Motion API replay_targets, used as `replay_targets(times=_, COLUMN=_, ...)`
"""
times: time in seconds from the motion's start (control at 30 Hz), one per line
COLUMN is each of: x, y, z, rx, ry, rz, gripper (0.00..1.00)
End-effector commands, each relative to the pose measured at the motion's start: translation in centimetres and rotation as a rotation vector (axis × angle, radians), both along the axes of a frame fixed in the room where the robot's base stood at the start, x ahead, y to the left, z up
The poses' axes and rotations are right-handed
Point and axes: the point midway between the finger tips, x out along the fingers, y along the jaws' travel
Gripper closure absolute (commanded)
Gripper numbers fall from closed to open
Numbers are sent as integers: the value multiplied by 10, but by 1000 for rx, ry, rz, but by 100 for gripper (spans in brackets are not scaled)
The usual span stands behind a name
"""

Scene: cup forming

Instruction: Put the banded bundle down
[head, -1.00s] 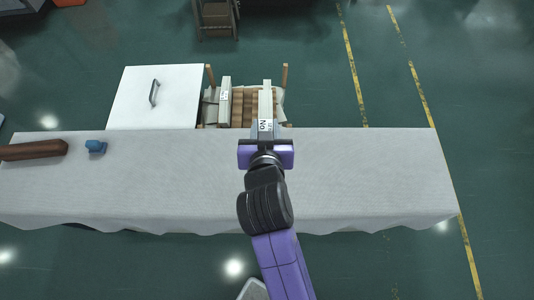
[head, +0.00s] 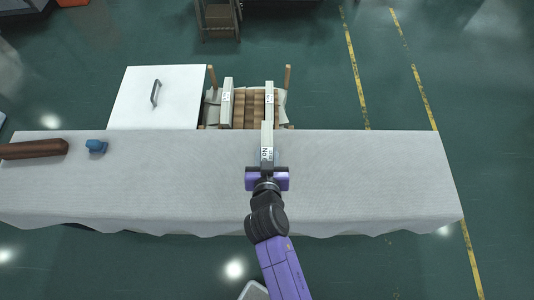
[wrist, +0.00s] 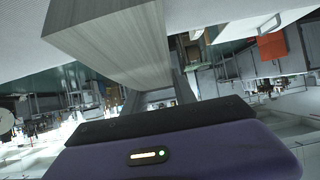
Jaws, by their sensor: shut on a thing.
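My gripper (head: 267,168) is shut on a banded bundle (head: 267,138), a long pale block with a white label marked "No". The bundle points away from me over the back part of the cloth-covered table (head: 370,180). Its far end reaches about the table's back edge. In the wrist view the bundle (wrist: 120,48) is a grey, streaked block between the two fingers. I cannot tell whether its underside touches the cloth. Two similar labelled bundles, one on the left (head: 227,100) and one on the right (head: 269,98), lie in the wooden-posted rack behind the table.
The rack (head: 288,76) has brown slats between its bundles. A white cabinet (head: 180,95) with a dark handle stands left of it. A blue object (head: 96,146) and a brown roll (head: 35,149) lie on the table's left. The table's right side is clear.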

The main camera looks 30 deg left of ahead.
Motion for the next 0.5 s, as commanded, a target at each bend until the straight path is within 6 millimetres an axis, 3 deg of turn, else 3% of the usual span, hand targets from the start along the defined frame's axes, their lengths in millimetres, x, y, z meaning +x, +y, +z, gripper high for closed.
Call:
replay_targets(times=0.47, x=1, y=1, z=-5, rx=5, ry=-4, rz=1, gripper=100)
replay_targets(times=0.5, x=0, y=0, z=-6, rx=1, ry=-1, rz=0, gripper=60)
